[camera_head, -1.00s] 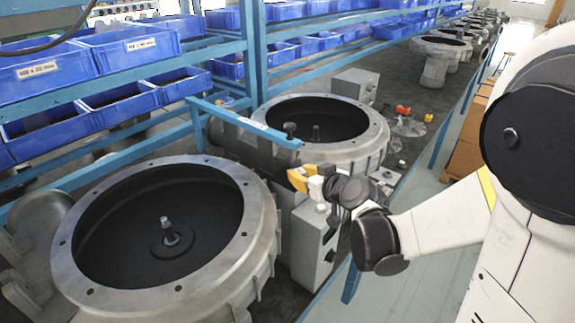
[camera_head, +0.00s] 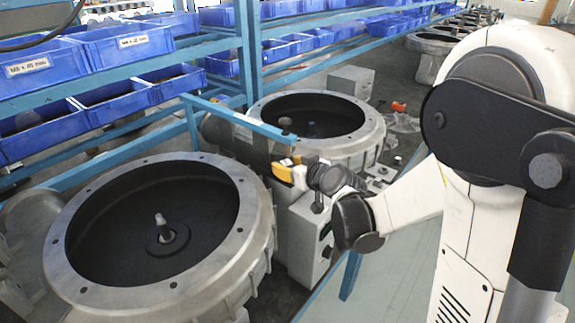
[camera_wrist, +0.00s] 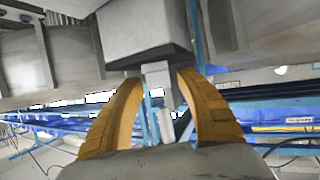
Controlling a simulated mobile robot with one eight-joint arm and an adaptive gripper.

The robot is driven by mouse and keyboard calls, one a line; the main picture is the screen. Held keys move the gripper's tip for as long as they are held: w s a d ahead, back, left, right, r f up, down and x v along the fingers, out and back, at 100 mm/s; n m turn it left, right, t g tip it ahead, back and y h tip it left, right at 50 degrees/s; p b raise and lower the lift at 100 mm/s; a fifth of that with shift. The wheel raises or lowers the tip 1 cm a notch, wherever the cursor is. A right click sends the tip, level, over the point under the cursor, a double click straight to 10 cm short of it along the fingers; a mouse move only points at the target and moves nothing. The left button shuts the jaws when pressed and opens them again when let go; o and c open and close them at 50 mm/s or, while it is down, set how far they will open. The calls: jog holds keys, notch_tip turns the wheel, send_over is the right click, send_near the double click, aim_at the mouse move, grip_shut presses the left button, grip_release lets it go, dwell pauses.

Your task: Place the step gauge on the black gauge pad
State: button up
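My gripper (camera_head: 288,168) has yellow fingers and is at the left end of my outstretched arm. It is close above the grey control box (camera_head: 306,240), between the two blower housings. In the wrist view its fingers (camera_wrist: 160,82) frame a small light-grey stepped block (camera_wrist: 158,70), which may be the step gauge. I cannot tell whether the fingers touch it. Beyond them is a larger grey box (camera_wrist: 145,22) with a dark face (camera_wrist: 148,56); whether that face is the black gauge pad is unclear. No gauge or pad is clear in the head view.
Two round grey blower housings, near (camera_head: 60,255) and far (camera_head: 365,120), flank my gripper. A blue bar (camera_head: 240,120) crosses just behind and above it. Blue bins (camera_head: 125,45) fill the rack at left. The green-grey floor (camera_head: 400,280) at the right is open.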

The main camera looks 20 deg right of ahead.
jog(key=shift+r+p, duration=0.3)
jog(key=s+r+m+g+h+p, duration=0.1)
jog(key=s+r+g, duration=0.1)
jog(key=s, duration=1.3)
jog(key=s+r+m+g+h, duration=0.1)
jog(key=s+g, duration=0.3)
jog(key=s, duration=1)
jog(key=shift+s+r+m+h+p, duration=0.3)
jog(key=shift+s+r+h+p, duration=0.1)
jog(key=shift+r+h, duration=0.1)
